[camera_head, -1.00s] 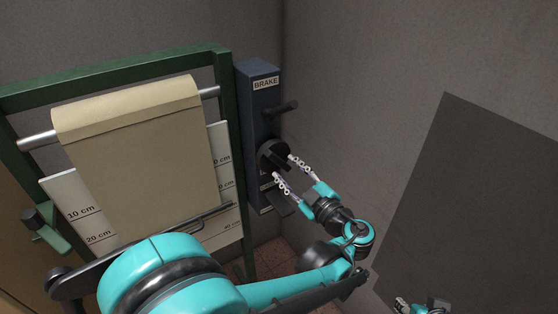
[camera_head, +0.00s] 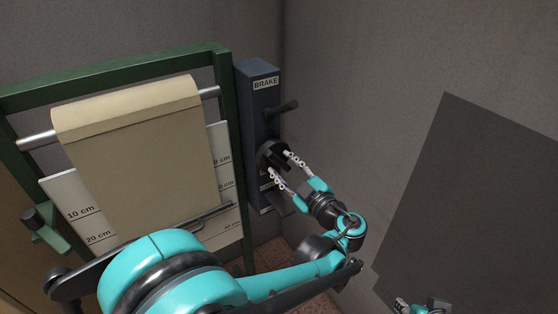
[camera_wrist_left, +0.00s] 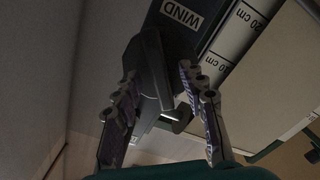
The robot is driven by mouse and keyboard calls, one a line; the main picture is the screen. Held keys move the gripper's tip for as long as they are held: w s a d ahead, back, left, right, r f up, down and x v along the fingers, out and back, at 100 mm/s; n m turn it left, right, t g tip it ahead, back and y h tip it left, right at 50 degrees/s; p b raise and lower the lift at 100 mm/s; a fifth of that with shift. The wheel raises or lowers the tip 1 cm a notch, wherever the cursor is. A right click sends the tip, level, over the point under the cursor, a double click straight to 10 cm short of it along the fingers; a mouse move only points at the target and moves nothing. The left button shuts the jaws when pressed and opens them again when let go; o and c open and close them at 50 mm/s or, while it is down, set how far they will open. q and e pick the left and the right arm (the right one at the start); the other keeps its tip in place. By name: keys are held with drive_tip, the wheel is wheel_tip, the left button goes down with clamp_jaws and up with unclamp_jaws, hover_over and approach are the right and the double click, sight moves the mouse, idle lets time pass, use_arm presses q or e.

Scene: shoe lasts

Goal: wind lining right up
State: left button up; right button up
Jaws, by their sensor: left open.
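The lining is a beige sheet (camera_head: 145,155) hanging from a metal roller (camera_head: 38,141) in a green frame. Beside the frame is a dark blue-grey box (camera_head: 257,80) labelled BRAKE, with a lever (camera_head: 284,107) and, lower, a round black knob (camera_head: 268,150) with a raised bar. My left gripper (camera_head: 279,163) is open at the knob. In the left wrist view its fingers (camera_wrist_left: 160,98) stand on either side of the knob's bar (camera_wrist_left: 153,62), below the WIND label (camera_wrist_left: 182,14); contact is unclear. A teal and white part (camera_head: 415,306) at the bottom edge may be my right gripper; its jaws are unclear.
A white scale board (camera_head: 78,208) with cm marks stands behind the sheet. A dark bar (camera_head: 215,214) crosses near the sheet's lower end, partly hidden by my arm. A green clamp-like part (camera_head: 45,228) is at left. A dark panel (camera_head: 475,200) is at right.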

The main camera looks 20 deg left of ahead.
use_arm(q)
drive_tip(key=shift+w+a, duration=0.4)
drive_tip(key=shift+a, duration=0.15)
idle(0.9)
drive_tip(key=shift+s+d, duration=0.15)
drive_tip(key=shift+d, duration=0.05)
clamp_jaws()
drive_tip(key=shift+m, duration=1.7)
drive_tip(key=shift+m, duration=1.8)
